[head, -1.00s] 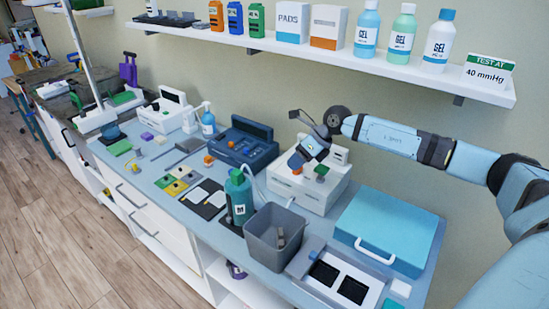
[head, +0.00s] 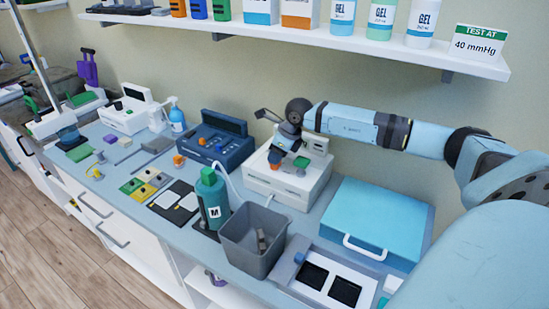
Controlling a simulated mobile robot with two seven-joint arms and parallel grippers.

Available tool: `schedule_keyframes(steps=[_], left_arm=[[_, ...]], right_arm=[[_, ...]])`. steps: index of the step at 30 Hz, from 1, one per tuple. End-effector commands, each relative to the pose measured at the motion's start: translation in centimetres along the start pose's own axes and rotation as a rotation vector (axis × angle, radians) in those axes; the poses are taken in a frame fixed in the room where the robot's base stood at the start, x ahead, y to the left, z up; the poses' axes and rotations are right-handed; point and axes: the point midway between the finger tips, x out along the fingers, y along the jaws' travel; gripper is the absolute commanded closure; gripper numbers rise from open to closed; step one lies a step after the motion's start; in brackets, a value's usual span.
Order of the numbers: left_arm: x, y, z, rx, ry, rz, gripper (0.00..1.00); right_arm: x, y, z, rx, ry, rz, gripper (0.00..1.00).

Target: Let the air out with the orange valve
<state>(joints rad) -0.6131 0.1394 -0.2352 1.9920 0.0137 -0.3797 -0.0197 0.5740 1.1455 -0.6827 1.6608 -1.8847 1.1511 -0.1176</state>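A white device (head: 287,183) with a raised back panel stands on the counter against the wall. On its top are an orange knob (head: 275,157), which looks like the valve, and a green knob (head: 301,162). My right gripper (head: 280,148) points down over this device, right at the orange knob and partly covering it. Its fingers are small and dark here, so I cannot tell whether they touch the knob or are open or shut. A pale tube (head: 235,190) runs near the left side of the device toward a green bottle marked M (head: 211,202). My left gripper is not in view.
A grey bin (head: 253,240) stands in front of the device, and a turquoise case (head: 375,222) lies to its right. A blue device (head: 211,138) with another orange knob is to its left. A shelf (head: 330,42) with bottles and a "40 mmHg" sign (head: 475,45) runs above.

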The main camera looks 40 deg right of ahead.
Motion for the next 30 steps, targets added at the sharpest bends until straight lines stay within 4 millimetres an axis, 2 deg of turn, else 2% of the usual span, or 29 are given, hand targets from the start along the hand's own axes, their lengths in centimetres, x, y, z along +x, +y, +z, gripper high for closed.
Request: schedule_keyframes(steps=[4,13,14,18,30], left_arm=[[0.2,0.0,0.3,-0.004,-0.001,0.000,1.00],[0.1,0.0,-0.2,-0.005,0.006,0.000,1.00],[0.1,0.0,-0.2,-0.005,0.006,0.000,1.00],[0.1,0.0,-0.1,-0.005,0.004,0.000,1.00],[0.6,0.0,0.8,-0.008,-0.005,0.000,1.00]], right_arm=[[1.1,0.4,-0.2,-0.001,0.000,0.001,0.64],[1.2,0.5,-0.2,-0.001,0.000,0.001,0.64],[1.2,0.5,-0.2,-0.001,0.000,0.001,0.66],[1.2,0.6,-0.2,-0.001,0.000,0.001,0.95],[1.4,0.5,-0.3,-0.058,-0.001,0.026,0.95]])
